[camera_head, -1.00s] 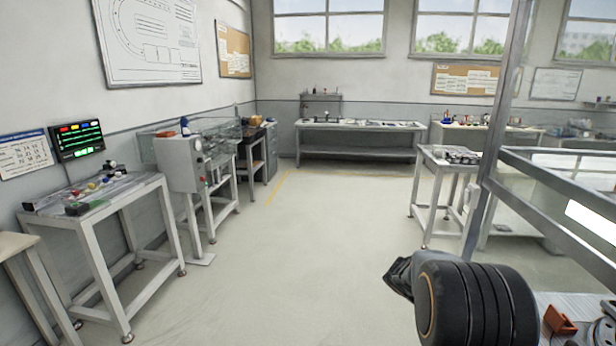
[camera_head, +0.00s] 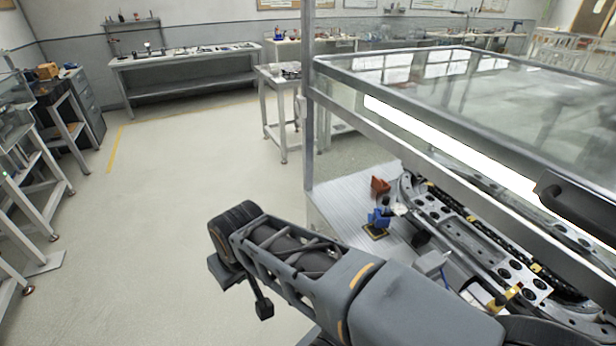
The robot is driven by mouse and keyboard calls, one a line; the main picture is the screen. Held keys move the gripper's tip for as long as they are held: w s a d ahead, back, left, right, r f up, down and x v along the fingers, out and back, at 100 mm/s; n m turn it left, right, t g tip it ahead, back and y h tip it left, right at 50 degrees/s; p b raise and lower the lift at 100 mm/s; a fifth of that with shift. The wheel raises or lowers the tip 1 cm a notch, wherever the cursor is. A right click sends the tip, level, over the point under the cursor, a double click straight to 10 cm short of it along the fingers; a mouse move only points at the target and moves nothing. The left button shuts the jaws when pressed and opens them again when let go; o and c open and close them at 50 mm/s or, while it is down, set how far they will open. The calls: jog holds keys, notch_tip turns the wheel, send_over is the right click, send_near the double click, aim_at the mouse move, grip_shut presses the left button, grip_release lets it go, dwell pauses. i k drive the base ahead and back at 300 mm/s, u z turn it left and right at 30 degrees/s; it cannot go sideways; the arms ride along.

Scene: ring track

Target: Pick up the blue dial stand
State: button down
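The blue dial stand (camera_head: 379,218) stands on the light ribbed top of the workbench (camera_head: 345,200), near its left part. It is small, with a dark yellow-edged pad at its foot and a pale round part at its right. My arm reaches across the lower middle of the view, left of and in front of the stand, and is apart from it. No gripper fingers can be made out; only dark arm links and a joint show.
A red-orange block (camera_head: 380,185) sits just behind the stand. A dark track assembly (camera_head: 470,240) lies to its right. A glass-topped metal frame (camera_head: 430,130) with an upright post (camera_head: 308,100) encloses the bench. Open floor (camera_head: 190,170) lies to the left.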

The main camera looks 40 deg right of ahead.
aim_at(382, 219)
jog(key=z, duration=1.95)
jog(key=k, duration=0.5)
jog(key=u, duration=0.45)
jog(key=i, duration=0.95)
jog(key=u, duration=0.9)
